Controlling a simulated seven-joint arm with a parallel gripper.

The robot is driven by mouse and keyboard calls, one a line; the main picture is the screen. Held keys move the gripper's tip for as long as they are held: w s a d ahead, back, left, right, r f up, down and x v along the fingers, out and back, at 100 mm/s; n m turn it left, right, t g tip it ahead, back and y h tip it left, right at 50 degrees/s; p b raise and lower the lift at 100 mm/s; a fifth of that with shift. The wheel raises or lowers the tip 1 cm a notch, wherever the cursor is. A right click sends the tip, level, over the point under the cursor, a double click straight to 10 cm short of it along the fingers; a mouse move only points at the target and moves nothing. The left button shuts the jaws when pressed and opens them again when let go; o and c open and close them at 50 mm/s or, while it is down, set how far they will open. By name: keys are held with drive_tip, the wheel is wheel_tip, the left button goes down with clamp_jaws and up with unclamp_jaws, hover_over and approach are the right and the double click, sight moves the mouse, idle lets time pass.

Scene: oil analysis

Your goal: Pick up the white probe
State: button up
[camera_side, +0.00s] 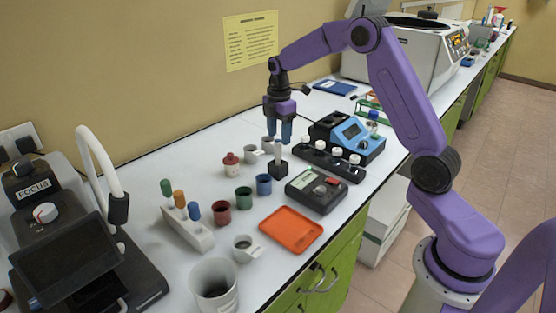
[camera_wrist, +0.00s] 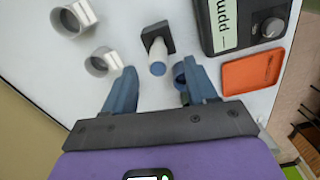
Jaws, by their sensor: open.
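The white probe (camera_side: 278,154) stands upright in a small black square holder (camera_side: 278,169) on the white bench. In the wrist view the probe (camera_wrist: 158,52) is seen nearly end-on, with a blue-grey end facing the camera and its black holder (camera_wrist: 157,36) behind. My gripper (camera_side: 280,141) points down just above the probe. In the wrist view my gripper (camera_wrist: 159,70) is open, its blue fingers apart on either side of the probe's line, with nothing held between them.
Two pale cups (camera_wrist: 103,62) (camera_wrist: 76,17) stand left of the probe in the wrist view. A dark meter (camera_side: 317,190) and an orange tray (camera_side: 291,229) lie nearby. A blue cup (camera_side: 264,184) is close, partly behind my right finger in the wrist view. A black rack with white-capped vials (camera_side: 335,155) stands right.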

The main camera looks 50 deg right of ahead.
sight(278, 158)
drive_tip(key=shift+w+a+f, duration=0.1)
drive_tip(key=shift+w+f, duration=0.05)
drive_tip(key=shift+f, duration=3.65)
clamp_jaws()
